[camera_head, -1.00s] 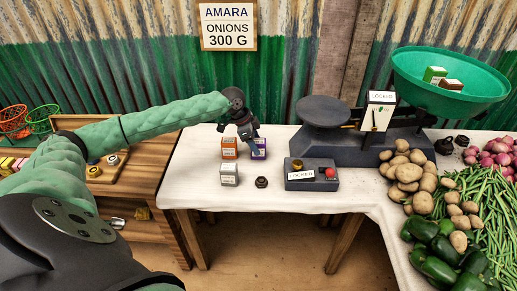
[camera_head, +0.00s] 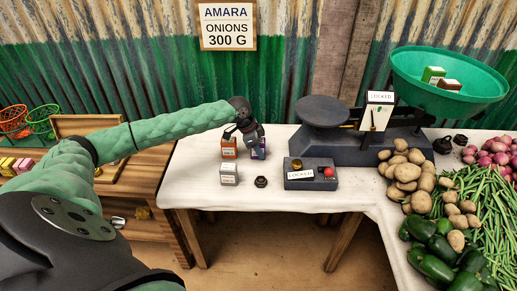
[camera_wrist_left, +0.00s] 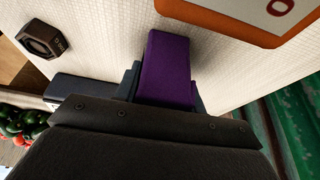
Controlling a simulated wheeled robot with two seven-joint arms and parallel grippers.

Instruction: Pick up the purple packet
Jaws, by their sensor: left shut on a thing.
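The purple packet (camera_head: 259,152) stands on the white table, just right of the orange packet, partly hidden by my gripper. My left gripper (camera_head: 256,146) has come down over it from above and is shut on it. In the left wrist view the purple packet (camera_wrist_left: 166,65) shows between the dark fingers, with the cloth close behind it. I cannot tell whether it is lifted clear of the table. My right gripper is not in view.
The orange packet (camera_head: 229,148) stands close on the left. A grey-white packet (camera_head: 229,174) and a dark weight (camera_head: 261,181) are in front. A dark box marked LOCKED (camera_head: 311,174) and the balance (camera_head: 345,147) stand to the right.

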